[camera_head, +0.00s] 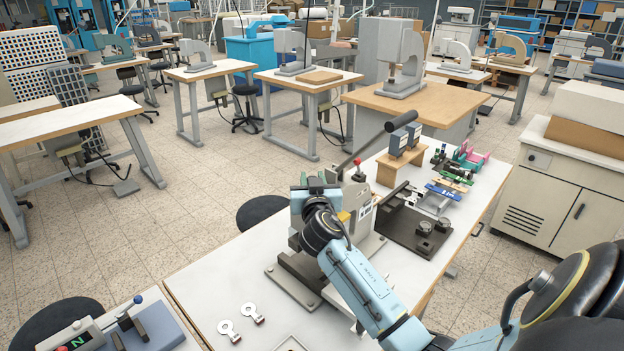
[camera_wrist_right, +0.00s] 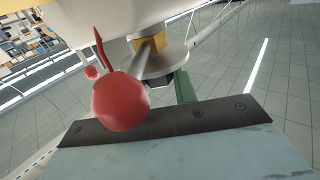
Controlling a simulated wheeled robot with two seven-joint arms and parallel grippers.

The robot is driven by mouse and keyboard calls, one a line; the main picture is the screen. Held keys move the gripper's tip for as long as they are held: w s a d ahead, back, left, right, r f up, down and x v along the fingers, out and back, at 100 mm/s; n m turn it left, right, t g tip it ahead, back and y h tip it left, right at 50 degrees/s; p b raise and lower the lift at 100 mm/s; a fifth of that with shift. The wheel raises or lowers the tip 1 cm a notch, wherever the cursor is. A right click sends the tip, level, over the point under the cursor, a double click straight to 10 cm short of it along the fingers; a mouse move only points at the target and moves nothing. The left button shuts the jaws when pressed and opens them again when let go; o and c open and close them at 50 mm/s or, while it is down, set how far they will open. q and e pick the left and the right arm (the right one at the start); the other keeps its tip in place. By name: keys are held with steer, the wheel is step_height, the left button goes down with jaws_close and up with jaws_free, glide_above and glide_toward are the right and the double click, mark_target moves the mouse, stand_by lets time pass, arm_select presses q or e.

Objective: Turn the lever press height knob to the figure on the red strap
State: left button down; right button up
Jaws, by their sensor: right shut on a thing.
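The lever press (camera_head: 343,207) stands on the white table. Its lever ends in a black grip (camera_head: 390,124) up to the right, with a small red knob (camera_head: 358,163) near its side. My right gripper (camera_head: 314,196) is at the press's upper left, shut on a part there that appears to be the height knob; the gripper hides it and its figure cannot be read. I cannot pick out the red strap with certainty. My left gripper is not in view.
Two silver pieces with red ends (camera_head: 228,328) lie front left.

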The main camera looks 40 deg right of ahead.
steer(key=shift+n+t+y+p, duration=0.6)
steer(key=shift+n+t+y, duration=0.3)
steer(key=shift+y, duration=0.5)
steer(key=o, duration=1)
steer(key=shift+c, duration=0.2)
steer(key=b+v, duration=0.1)
steer(key=v, duration=1.2)
steer(key=shift+s, duration=0.25)
